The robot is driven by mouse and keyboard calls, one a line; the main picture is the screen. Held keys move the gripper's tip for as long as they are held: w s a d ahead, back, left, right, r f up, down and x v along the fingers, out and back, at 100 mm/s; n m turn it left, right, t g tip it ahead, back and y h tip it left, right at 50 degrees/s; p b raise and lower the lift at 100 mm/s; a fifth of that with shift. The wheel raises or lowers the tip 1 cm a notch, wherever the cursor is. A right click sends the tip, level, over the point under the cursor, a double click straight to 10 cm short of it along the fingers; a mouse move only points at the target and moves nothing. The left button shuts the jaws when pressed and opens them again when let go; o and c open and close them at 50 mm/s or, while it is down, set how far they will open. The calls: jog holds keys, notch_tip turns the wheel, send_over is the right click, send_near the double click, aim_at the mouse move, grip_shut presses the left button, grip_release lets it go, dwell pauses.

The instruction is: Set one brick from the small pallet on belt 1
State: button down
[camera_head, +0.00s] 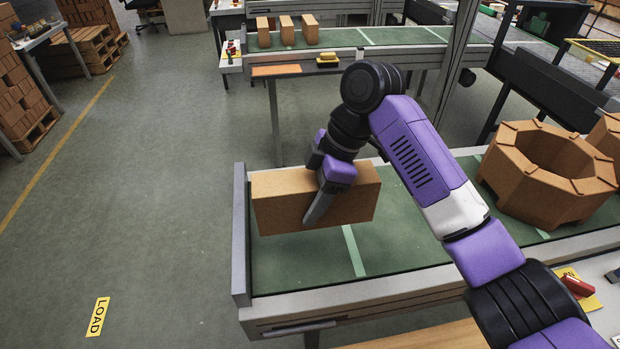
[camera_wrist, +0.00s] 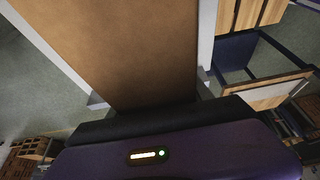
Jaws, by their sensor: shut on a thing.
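My gripper (camera_head: 322,203) is shut on a tan brick (camera_head: 281,200). One finger shows across the brick's near long face; the other is hidden behind it. The brick is level, long side across the picture, over the left end of the near green belt (camera_head: 400,247). I cannot tell whether its underside touches the belt. In the wrist view the brick (camera_wrist: 142,45) fills the middle between the fingers. No belt number is readable. I cannot make out the small pallet for certain; a slatted wooden surface (camera_wrist: 252,14) shows at the wrist view's upper right.
An upright end plate (camera_head: 240,235) closes the belt's left end. A farther belt (camera_head: 375,37) carries three bricks (camera_head: 287,30). Stacked bricks (camera_head: 20,100) stand at far left. Floor at left is clear.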

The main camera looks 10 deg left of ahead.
jog(key=shift+f+p, duration=0.4)
jog(key=shift+f, duration=4.8)
jog(key=shift+f, duration=0.1)
jog(key=shift+c, duration=2.2)
grip_release()
jog(key=shift+f, duration=0.1)
jog(key=b+v, duration=0.1)
jog(key=v, duration=1.1)
jog(key=shift+b, duration=0.35)
